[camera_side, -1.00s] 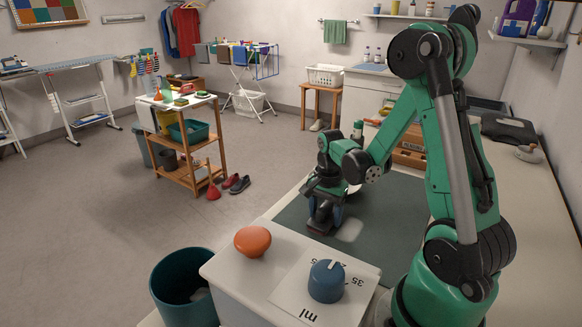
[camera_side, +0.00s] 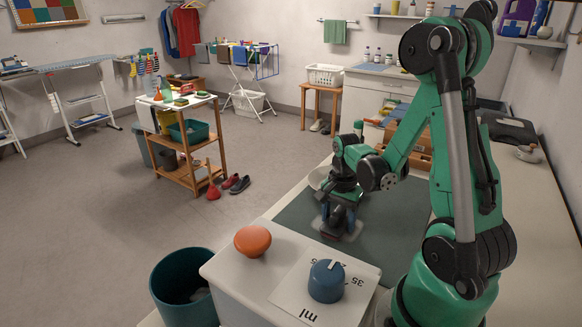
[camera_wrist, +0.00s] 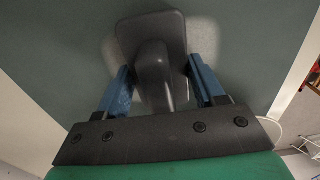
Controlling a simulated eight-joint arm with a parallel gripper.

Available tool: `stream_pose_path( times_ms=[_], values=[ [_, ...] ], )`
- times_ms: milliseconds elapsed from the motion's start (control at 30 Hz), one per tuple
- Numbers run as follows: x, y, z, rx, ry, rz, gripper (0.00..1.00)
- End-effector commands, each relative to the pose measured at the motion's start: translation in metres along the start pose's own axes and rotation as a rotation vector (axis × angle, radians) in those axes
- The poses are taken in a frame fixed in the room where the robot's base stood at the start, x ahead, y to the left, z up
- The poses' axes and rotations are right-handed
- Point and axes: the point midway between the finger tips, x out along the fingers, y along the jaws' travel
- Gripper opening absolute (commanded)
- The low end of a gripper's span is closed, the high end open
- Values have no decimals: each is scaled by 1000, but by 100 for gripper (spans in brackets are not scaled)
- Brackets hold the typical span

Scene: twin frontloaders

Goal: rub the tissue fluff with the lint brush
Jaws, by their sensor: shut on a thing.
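My gripper (camera_side: 338,219) is low over the dark green mat (camera_side: 392,232), with its blue fingers pointing down. In the wrist view, the fingers (camera_wrist: 160,92) are shut on the grey handle of the lint brush (camera_wrist: 150,33). The brush's wide head is turned down at the mat; whether it presses on it cannot be told. In the side view, the brush (camera_side: 331,235) shows small below the fingers. A pale patch of tissue fluff (camera_wrist: 204,38) shows on both sides of the brush head, whose body hides its middle.
A white box-like unit with an orange knob (camera_side: 252,241) and a blue dial (camera_side: 326,281) stands in front of the mat. A teal bin (camera_side: 183,290) is at the lower left. The mat's right part is clear.

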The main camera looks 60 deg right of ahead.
Motion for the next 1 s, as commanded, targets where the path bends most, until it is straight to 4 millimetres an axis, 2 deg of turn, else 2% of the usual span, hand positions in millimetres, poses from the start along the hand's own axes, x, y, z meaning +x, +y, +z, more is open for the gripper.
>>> stream_pose_path(
  times_ms=[500,567,733,1000],
  values=[
    [0,44,-3,3,-7,6,20],
    [-2,44,-3,0,-6,6,20],
    [-32,48,2,0,2,-2,20],
    [-56,48,2,0,2,-2,20]
  ],
)
